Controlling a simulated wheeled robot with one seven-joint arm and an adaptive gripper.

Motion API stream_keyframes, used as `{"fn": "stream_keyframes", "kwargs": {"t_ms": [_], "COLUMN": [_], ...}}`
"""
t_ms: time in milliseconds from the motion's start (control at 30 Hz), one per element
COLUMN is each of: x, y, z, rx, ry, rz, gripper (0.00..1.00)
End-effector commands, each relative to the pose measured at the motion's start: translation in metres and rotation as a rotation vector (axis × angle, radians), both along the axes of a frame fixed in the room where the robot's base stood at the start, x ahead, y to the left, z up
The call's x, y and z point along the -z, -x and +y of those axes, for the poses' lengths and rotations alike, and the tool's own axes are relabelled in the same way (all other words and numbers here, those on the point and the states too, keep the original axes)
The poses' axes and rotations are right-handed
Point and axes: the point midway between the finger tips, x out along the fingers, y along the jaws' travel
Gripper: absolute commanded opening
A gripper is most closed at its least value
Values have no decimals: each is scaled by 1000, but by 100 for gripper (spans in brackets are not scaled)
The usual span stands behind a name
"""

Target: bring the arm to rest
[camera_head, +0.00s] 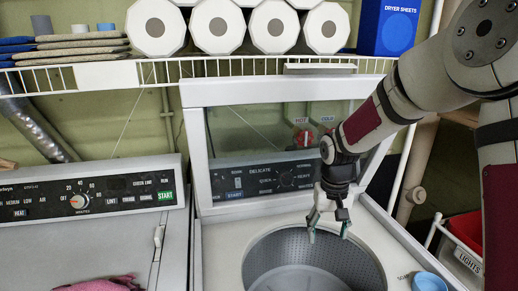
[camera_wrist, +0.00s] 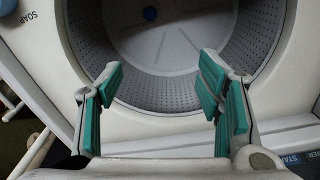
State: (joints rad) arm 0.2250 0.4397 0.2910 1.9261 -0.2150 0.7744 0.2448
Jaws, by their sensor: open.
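My gripper (camera_head: 329,231) hangs from my arm over the back rim of the open washer tub, with its fingers pointing down. In the wrist view my gripper (camera_wrist: 160,85) has its two green-padded fingers spread wide, with nothing between them. The washer tub (camera_head: 310,245) is a perforated grey drum, and it also shows beyond the fingers in the wrist view (camera_wrist: 165,95). My arm reaches in from the right side.
The washer's lid (camera_head: 230,110) stands raised behind my gripper. A wire shelf (camera_head: 120,75) above holds white rolls and a blue dryer sheets box (camera_head: 390,25). A dryer (camera_head: 80,240) with a pink cloth (camera_head: 103,284) is at left. A blue cup (camera_head: 429,282) sits at front right.

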Motion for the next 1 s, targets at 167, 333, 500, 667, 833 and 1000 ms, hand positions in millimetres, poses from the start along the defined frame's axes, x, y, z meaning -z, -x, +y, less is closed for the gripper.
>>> {"fn": "stream_keyframes", "kwargs": {"t_ms": [167,333,500,667,833,1000], "x": [-62,-108,-144,-167,-180,-182], "y": [35,76,121,166,213,249], "z": [-3,-5,-5,-5,-3,-1], "rx": [-18,-25,-31,-35,-43,-54], "ry": [44,70,79,71,47,17], "rz": [-69,-132,-197,-261,-329,-383], "gripper": [60,60,60,60,60,60]}}
